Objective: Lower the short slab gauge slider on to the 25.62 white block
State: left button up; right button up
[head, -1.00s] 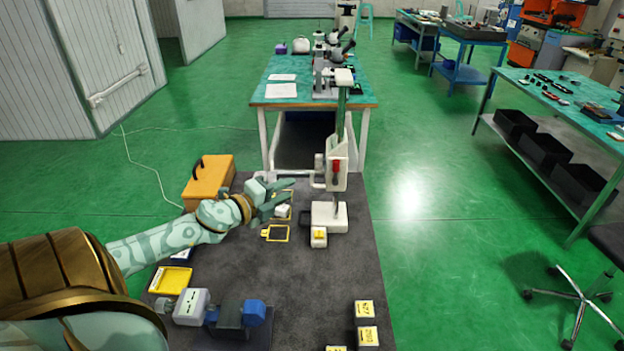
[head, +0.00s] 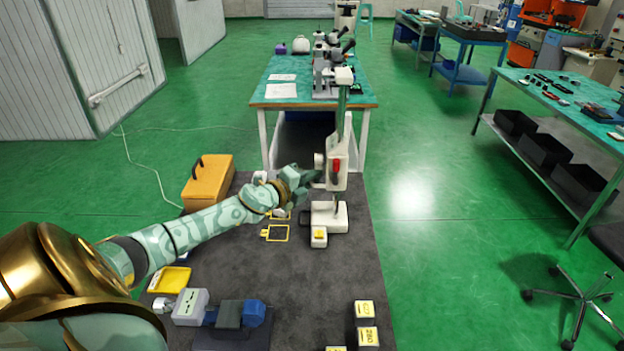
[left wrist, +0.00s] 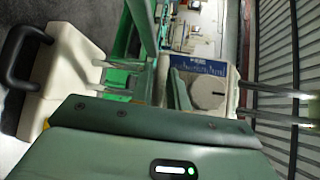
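The slab gauge stands on the mat. Its white slider (head: 337,173), with a red lever, sits on the upright column well above the white base (head: 328,217). A white block with a yellow label (head: 319,238) is at the front of the base; its number is too small to read. My left gripper (head: 312,180) is beside the slider's left side; the head view does not show clearly whether it touches. In the left wrist view, a white housing with a blue label (left wrist: 204,88) is close to my gripper, whose finger spacing is unclear. My right gripper is out of view.
White blocks with yellow labels (head: 367,336) are at the mat's near right. An orange case (head: 208,182) stands at the left. A yellow tray (head: 170,280) and a blue-grey device (head: 236,315) are nearer. A yellow frame (head: 276,233) lies left of the base.

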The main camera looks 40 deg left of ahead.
pick_arm(q)
grip_shut()
notch_tip(320, 180, down, 7)
jog(key=b, duration=0.6)
jog(key=shift+s+f, duration=0.1)
jog(key=shift+f, duration=0.1)
jog(key=shift+r, duration=0.1)
jog(key=shift+o, duration=2.4)
grip_release()
jog(key=s+a+r+p, duration=0.1)
jog(key=s+r+p, duration=0.1)
jog(key=s, duration=1.4)
jog(key=shift+r, duration=0.3)
jog(key=shift+a, duration=0.1)
